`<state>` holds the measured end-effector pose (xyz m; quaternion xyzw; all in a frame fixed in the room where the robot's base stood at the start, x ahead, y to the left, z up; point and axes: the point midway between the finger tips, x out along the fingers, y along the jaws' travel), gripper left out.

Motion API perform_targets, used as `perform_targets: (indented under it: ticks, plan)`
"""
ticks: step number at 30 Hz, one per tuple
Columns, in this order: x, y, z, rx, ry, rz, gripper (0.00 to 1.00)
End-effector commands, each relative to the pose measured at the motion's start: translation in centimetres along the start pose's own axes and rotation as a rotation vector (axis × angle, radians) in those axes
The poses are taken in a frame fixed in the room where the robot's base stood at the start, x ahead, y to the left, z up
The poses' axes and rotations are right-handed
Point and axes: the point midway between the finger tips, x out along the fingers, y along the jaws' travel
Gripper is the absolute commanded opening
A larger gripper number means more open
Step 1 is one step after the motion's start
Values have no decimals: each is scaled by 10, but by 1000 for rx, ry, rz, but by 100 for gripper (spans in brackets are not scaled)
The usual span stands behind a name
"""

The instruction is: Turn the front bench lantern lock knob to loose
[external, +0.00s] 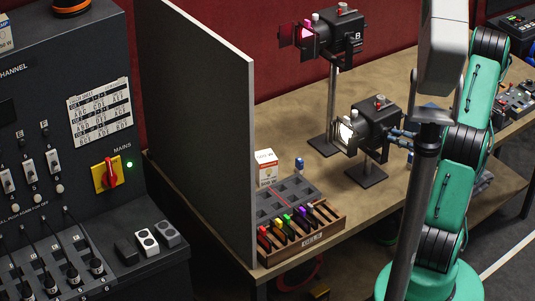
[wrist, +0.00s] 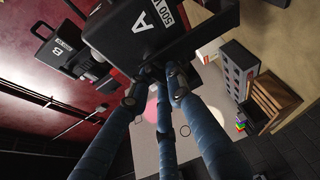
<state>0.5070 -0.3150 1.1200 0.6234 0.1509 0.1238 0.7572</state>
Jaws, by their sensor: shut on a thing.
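The front bench lantern (external: 375,128) is black, on a short stand, with its lit lens facing left. In the wrist view the lantern (wrist: 165,35), marked A and 500 W, fills the top middle. My gripper (external: 400,137) reaches it from the right. In the wrist view the blue fingers of my gripper (wrist: 155,80) converge at the lantern's lower side and are shut on a small dark part there, seemingly the lock knob. The fingertips and lantern body mostly hide that knob, so its setting cannot be read.
A taller lantern B (external: 338,35) with a pink filter stands behind. A slotted rack (external: 302,238) with coloured tabs and a white box (external: 267,167) sit at the bench's front left. A grey panel (external: 200,110) separates the bench from a control console (external: 60,120).

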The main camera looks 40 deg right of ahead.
Motion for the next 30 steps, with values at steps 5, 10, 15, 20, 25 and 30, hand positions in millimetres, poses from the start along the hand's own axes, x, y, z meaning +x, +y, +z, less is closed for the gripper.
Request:
perform_targets:
  ticks: [5,10,15,20,25,30]
  plan:
    - [0,6,0,-135,0,-54,0]
    - [0,7,0,-284,0,-115,0]
    - [1,6,-2,-435,0,-177,0]
    - [2,5,-3,-567,0,-231,0]
    - [2,5,-4,-693,-1,-282,0]
    - [3,4,-5,-809,-1,-330,0]
